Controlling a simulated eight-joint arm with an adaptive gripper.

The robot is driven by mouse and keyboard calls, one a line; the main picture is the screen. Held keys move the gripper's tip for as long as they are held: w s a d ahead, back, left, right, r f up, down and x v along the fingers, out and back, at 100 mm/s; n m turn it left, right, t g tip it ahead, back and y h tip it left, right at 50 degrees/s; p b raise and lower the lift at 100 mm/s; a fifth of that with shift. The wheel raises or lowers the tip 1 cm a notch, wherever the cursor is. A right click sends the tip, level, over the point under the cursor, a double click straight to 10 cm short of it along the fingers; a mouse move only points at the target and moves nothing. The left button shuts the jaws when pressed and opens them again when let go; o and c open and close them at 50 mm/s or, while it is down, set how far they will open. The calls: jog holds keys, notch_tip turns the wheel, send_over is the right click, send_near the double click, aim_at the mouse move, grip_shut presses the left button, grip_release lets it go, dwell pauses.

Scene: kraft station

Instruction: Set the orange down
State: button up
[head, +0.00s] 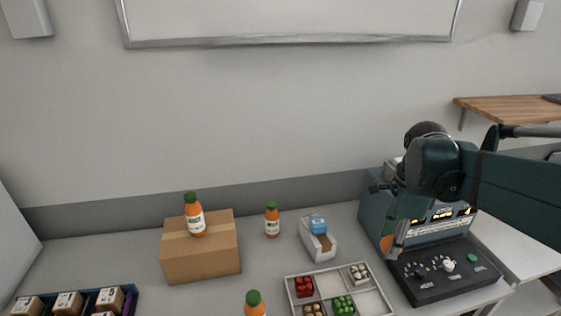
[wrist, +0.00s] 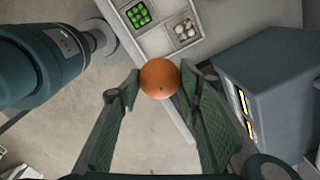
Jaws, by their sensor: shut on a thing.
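The orange (wrist: 160,78) is round and sits between the fingertips of my gripper (wrist: 160,84) in the wrist view. My gripper is shut on it, one finger on each side. In the head view the orange (head: 386,244) shows partly, behind a finger of my gripper (head: 391,242), in front of the dark teal machine. It appears held above the table, with the edge of the divided tray beyond it in the wrist view. How high it is above the table I cannot tell.
The divided tray (head: 289,285) holds red, white, green and tan items. The teal machine (head: 374,222) with a black control panel (head: 430,288) stands right. A cardboard box (head: 201,264) bears a juice bottle (head: 195,217). Another bottle (head: 272,221) and a white carton (head: 319,246) stand behind the tray.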

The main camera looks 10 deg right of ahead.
notch_tip(320, 180, down, 16)
jog(key=shift+f, duration=0.2)
dwell(0.4)
jog(key=shift+f+b, duration=0.45)
jog(key=shift+f, duration=2.45)
jog(key=shift+f, duration=0.1)
jog(key=shift+f+b, duration=0.35)
jog(key=shift+f, duration=1.65)
jog(key=shift+f, duration=0.15)
jog(key=o, duration=0.6)
jog(key=shift+o, duration=0.3)
